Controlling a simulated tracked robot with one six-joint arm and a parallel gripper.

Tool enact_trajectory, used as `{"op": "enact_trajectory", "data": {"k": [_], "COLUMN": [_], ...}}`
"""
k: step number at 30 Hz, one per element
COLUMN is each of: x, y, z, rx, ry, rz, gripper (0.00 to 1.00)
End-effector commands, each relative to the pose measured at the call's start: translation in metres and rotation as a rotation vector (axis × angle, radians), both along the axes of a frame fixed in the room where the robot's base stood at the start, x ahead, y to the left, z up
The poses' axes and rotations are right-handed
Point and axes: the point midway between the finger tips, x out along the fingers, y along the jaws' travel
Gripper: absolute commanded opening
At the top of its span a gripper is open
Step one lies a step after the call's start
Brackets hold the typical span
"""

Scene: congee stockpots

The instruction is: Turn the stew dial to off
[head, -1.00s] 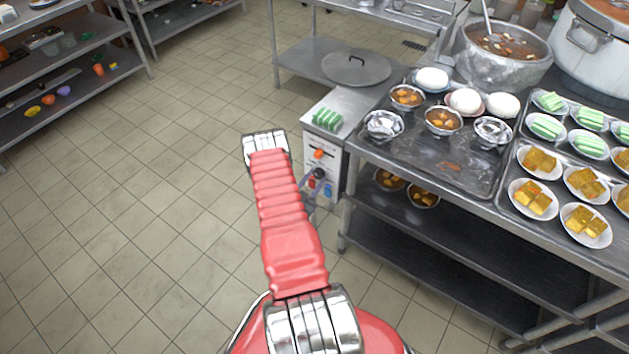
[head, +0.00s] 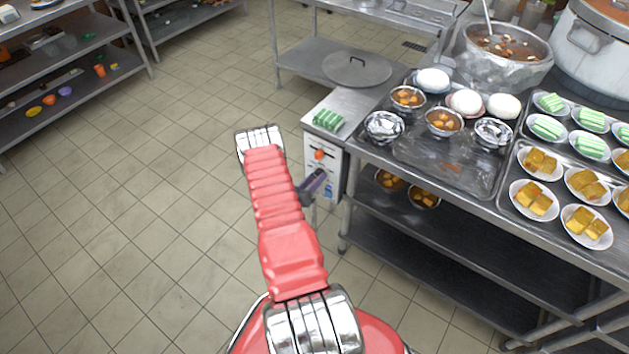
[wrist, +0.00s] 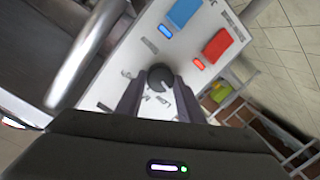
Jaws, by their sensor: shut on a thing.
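A white control panel (head: 337,163) is on the front of the steel unit.
A blue switch (wrist: 184,12) and a red switch (wrist: 217,46) are beside the dial. Green-striped food (head: 328,120) lies on top of the unit. A steel table with a tray (head: 450,165) of bowls stands to the right. The tiled floor at left is clear.

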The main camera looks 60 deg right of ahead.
Motion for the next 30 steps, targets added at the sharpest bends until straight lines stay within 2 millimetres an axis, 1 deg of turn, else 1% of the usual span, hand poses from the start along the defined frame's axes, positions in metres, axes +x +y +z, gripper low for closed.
{"op": "enact_trajectory", "data": {"k": [1,6,12,27,28,30], "x": [0.003,0.0041,0.0051,0.0066,0.0067,0.0064], "y": [-0.0021,-0.0024,-0.0026,-0.0025,-0.0025,-0.0022], "z": [0.0015,0.0017,0.0018,0.002,0.002,0.0019], "rx": [0.003,0.019,0.029,0.032,0.032,0.032], "ry": [0.031,0.135,0.206,0.227,0.227,0.227], "rz": [0.003,0.005,0.006,0.009,0.009,0.009], "gripper": [0.12,0.12,0.12,0.12,0.36,0.41]}}
